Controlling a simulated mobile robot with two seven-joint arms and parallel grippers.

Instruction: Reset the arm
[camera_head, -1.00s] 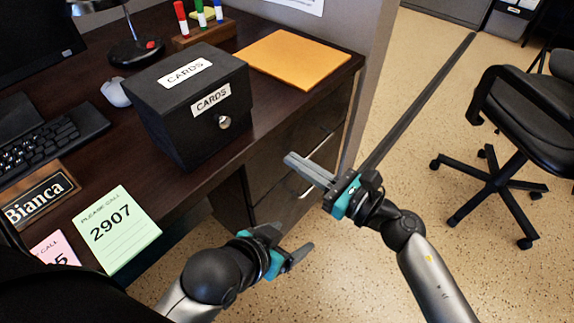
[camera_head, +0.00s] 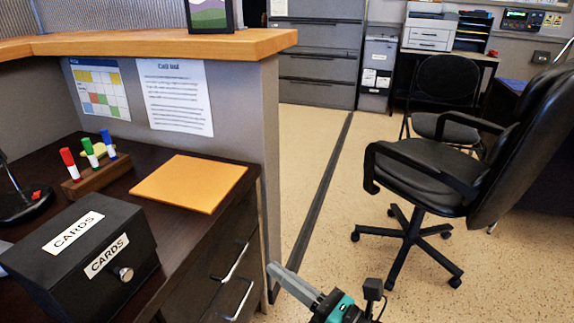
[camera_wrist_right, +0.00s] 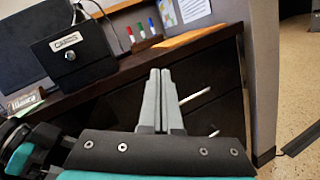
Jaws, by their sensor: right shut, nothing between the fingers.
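My right gripper (camera_head: 284,276) shows at the bottom middle of the head view, in front of the desk drawers. In the right wrist view its two grey fingers (camera_wrist_right: 159,80) lie together, shut and empty. They point toward the dark drawer fronts, apart from anything I can make out. My left gripper is not in the head view. In the right wrist view a dark arm part with teal shows at the lower left edge, too cut off to tell more.
The dark desk (camera_head: 180,228) bears a black cards box (camera_head: 80,255), a marker holder (camera_head: 97,178) and an orange envelope (camera_head: 190,183). Drawer handles (camera_head: 238,262) stick out near my right gripper. A black office chair (camera_head: 440,180) stands right.

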